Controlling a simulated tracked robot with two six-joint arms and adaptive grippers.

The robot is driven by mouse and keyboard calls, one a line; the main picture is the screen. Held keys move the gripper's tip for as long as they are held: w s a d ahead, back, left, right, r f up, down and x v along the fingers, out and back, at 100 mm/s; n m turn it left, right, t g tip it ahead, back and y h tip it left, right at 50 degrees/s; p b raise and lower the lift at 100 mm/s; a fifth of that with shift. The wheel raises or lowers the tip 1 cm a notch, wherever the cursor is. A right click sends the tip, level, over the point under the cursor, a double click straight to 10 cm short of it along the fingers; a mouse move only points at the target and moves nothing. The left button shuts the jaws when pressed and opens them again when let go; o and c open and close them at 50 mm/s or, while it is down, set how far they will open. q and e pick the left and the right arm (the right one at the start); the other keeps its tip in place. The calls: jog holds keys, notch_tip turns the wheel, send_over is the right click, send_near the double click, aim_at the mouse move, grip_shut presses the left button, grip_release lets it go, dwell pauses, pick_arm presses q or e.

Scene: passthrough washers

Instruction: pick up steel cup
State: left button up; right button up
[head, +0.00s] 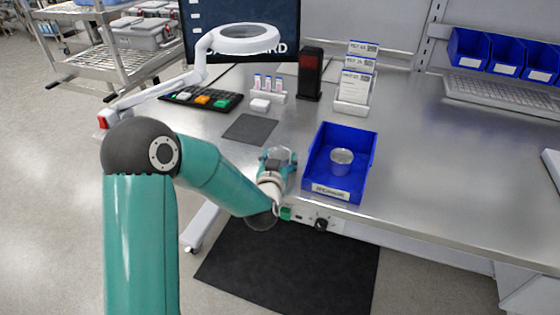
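A small round steel cup (341,162) stands upright inside a blue bin (320,187) with a label on its front. The bin sits near the front edge of the steel bench. My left gripper (279,153) is over the bench's front edge, just left of the bin and apart from the cup. Its fingers are spread, and I see nothing held between them. My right gripper is not in the picture.
A dark square mat (250,129) lies left of the bin. Behind it are a rack of small vials (268,88), a black-and-red device (311,73) and a card holder (354,92). A magnifier lamp (243,40) reaches over the left side. The bench right of the bin is clear.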

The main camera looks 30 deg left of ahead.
pick_arm(q)
jog(key=c, duration=0.6)
jog(key=shift+r, duration=0.1)
jog(key=shift+c, duration=0.2)
